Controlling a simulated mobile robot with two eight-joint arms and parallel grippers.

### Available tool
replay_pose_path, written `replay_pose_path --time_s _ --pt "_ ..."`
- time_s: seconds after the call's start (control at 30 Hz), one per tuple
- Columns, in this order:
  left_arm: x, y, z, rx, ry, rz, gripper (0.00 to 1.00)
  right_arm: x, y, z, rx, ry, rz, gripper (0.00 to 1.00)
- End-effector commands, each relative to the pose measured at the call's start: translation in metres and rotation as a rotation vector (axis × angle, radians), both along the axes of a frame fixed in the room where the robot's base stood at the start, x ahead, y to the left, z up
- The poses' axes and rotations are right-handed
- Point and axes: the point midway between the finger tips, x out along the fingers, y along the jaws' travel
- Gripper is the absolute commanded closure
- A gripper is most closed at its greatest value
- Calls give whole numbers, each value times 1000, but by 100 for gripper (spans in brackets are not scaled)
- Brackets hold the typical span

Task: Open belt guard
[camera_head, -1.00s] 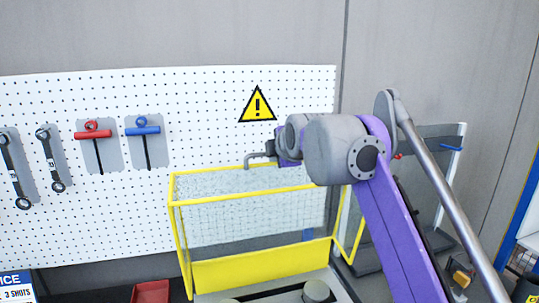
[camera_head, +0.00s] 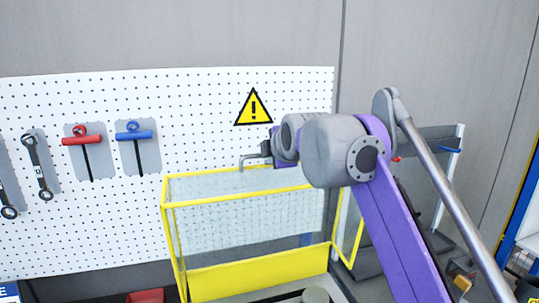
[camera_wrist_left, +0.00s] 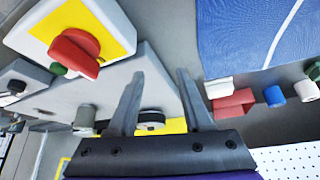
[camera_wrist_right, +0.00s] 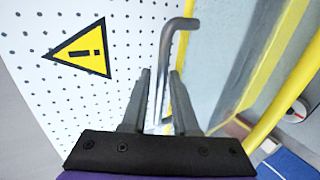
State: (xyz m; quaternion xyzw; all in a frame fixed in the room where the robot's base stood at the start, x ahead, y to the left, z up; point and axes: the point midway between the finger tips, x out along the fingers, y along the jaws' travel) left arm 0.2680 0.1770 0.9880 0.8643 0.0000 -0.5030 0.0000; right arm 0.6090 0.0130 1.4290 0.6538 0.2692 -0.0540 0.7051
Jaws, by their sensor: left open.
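The belt guard (camera_head: 258,281) is a yellow-framed mesh box in front of the white pegboard; its closed or open state is unclear. A grey bent rod handle (camera_head: 243,163) shows at its back top edge. My right gripper (camera_wrist_right: 160,80) is at this rod. In the right wrist view the bent rod (camera_wrist_right: 165,50) runs between the two fingers, which are partly closed; contact on both sides is not clear. My left gripper (camera_wrist_left: 158,75) is open and empty, seen only in the left wrist view, near a grey panel with a red knob (camera_wrist_left: 75,55).
The pegboard (camera_head: 220,120) carries a warning sign (camera_head: 253,108), wrenches, a red T-handle (camera_head: 82,140) and a blue T-handle (camera_head: 134,136). A blue surface and small coloured items (camera_wrist_left: 233,103) lie near my left gripper.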

Motion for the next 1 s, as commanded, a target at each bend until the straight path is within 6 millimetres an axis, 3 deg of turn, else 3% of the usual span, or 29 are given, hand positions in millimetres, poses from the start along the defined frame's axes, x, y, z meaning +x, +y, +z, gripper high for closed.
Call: replay_pose_path --time_s 0.33,0.73,1.0 --pt "0 0 -1 0 1 0 50 -6 -2 3 -1 2 0 73" --pt "-1 0 -3 0 3 0 50 -70 -23 36 0 1 0 73" --pt "-1 0 -2 0 2 0 50 -92 -30 48 0 1 0 73"
